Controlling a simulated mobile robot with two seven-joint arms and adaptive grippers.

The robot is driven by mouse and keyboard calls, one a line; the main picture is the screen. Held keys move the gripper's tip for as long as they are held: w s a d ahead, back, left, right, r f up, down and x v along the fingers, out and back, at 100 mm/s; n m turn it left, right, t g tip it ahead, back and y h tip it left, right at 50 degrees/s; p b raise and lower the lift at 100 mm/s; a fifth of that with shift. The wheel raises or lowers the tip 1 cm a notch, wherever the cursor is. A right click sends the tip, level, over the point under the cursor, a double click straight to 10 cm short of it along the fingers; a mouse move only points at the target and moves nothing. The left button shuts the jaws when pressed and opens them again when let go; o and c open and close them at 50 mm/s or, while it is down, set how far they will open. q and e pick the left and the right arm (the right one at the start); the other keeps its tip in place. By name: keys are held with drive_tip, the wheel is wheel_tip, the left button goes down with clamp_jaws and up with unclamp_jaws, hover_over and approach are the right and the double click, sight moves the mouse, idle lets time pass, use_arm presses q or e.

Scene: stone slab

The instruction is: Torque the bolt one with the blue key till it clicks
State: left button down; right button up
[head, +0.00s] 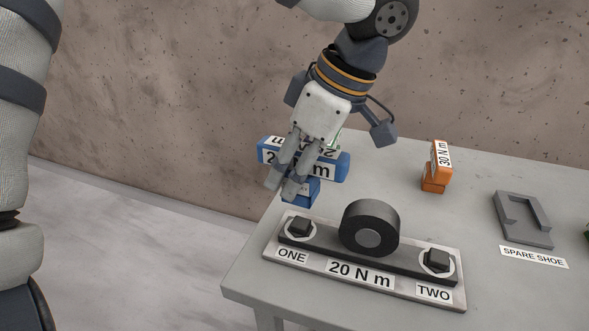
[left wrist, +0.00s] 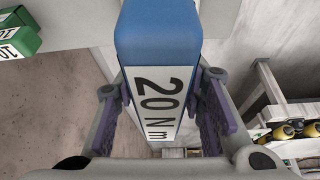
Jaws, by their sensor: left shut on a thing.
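The blue key (head: 342,168) carries a "20 N m" label and is T-shaped, with a blue lower part (head: 308,192) pointing down. My left gripper (head: 282,187) is shut on it. In the left wrist view the blue key (left wrist: 160,40) sits between both fingers of the left gripper (left wrist: 163,95). Bolt one (head: 299,226) is a dark hex head at the left end of the dark bar, beside the "ONE" label. The key's lower end shows just above and behind bolt one, apart from it in the picture. My right gripper is not in view.
The plate (head: 310,272) marked "20 N m" holds a round dark roller (head: 370,228) and bolt two (head: 437,260). An orange "30 N m" key (head: 437,167) and a grey spare shoe (head: 523,220) stand to the right on the grey table (head: 520,298). The table's left edge is near bolt one.

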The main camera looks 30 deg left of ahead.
sight(301, 201)
use_arm(q)
drive_tip(key=shift+f, duration=2.5)
drive_tip(key=shift+f, duration=0.8)
drive_tip(key=m+t, duration=0.1)
drive_tip(key=m, duration=0.3)
drive_tip(key=m+t, duration=0.1)
drive_tip(key=m, duration=0.1)
drive_tip(key=shift+w+t, duration=0.25)
drive_tip(key=shift+t, duration=0.05)
drive_tip(key=m, duration=0.2)
drive_tip(key=m+t+h, duration=0.1)
drive_tip(key=m, duration=0.1)
drive_tip(key=m+t+h, duration=0.1)
drive_tip(key=m, duration=0.2)
drive_tip(key=shift+w+d, duration=0.25)
drive_tip(key=shift+w, duration=0.05)
drive_tip(key=shift+r, duration=1.8)
drive_tip(key=shift+r, duration=2.5)
